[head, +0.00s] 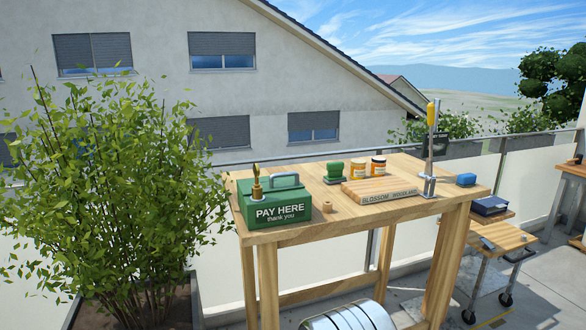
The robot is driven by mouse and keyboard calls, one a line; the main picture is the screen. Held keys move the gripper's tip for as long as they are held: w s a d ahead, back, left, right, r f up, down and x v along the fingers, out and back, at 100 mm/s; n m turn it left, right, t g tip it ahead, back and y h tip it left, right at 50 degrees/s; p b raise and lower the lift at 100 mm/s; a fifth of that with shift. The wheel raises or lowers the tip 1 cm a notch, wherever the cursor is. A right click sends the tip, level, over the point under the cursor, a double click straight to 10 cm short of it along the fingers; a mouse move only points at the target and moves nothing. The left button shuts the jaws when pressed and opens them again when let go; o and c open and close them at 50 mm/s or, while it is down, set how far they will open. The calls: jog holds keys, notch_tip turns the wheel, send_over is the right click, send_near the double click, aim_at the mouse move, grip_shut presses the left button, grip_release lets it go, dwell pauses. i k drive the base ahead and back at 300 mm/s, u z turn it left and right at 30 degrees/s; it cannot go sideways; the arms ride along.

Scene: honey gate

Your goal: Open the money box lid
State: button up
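The green money box (275,214) stands on the left end of the wooden table in the head view. My gripper is not in view.
On the wooden table (330,221) are a small wooden piece (326,207), a green stamp-like object (334,172), two jars (368,167), a "BLOSSOM" board (382,192), an upright clamp-like tool (430,150) and a blue item (466,180). A leafy bush (115,190) stands close left.

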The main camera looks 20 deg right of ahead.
aim_at(276, 182)
jog(key=u, duration=0.05)
jog(key=i, duration=0.95)
jog(key=z, duration=0.05)
